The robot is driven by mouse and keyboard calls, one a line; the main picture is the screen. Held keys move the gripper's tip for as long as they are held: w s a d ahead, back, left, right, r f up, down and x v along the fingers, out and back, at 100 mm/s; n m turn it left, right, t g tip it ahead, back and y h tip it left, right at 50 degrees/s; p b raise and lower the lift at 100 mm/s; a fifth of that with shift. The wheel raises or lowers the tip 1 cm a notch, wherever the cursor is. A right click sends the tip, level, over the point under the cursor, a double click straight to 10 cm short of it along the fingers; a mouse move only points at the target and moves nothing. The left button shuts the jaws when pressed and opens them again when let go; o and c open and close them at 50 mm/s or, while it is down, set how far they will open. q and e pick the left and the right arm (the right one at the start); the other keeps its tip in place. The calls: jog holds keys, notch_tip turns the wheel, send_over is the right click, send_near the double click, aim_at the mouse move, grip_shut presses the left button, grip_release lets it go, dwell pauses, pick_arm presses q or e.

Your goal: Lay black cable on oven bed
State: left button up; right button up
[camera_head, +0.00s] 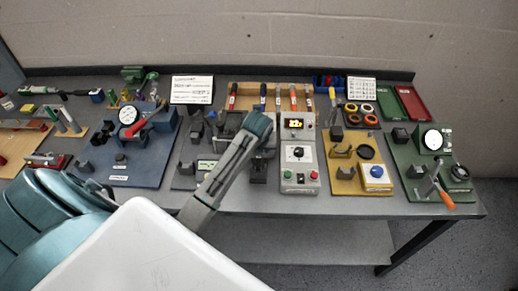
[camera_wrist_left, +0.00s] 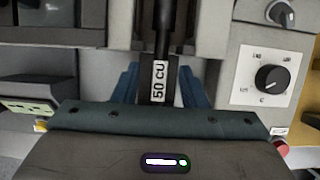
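The black cable (camera_wrist_left: 162,30) stands out in the left wrist view, with a white "50 CU" label on its thicker near part. My left gripper (camera_wrist_left: 159,84) has a blue finger on each side of that part, apparently closed against it. In the head view my left gripper (camera_head: 259,146) is over the bench, just left of the grey oven control unit (camera_head: 298,165) with its lit display, dial, and red and green buttons. My gripper and arm hide most of the oven bed and cable there. Whether the cable rests on the bed cannot be told. My right gripper is out of view.
A yellow fixture (camera_head: 345,178) and a green gauge fixture (camera_head: 419,170) stand to the right. A blue gauge fixture (camera_head: 160,165) is at the left. Several handled tools lie on a wooden rack (camera_head: 240,91) behind. The bench's front edge is mostly clear.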

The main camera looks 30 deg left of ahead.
pick_arm(q)
jog(key=shift+r, duration=3.25)
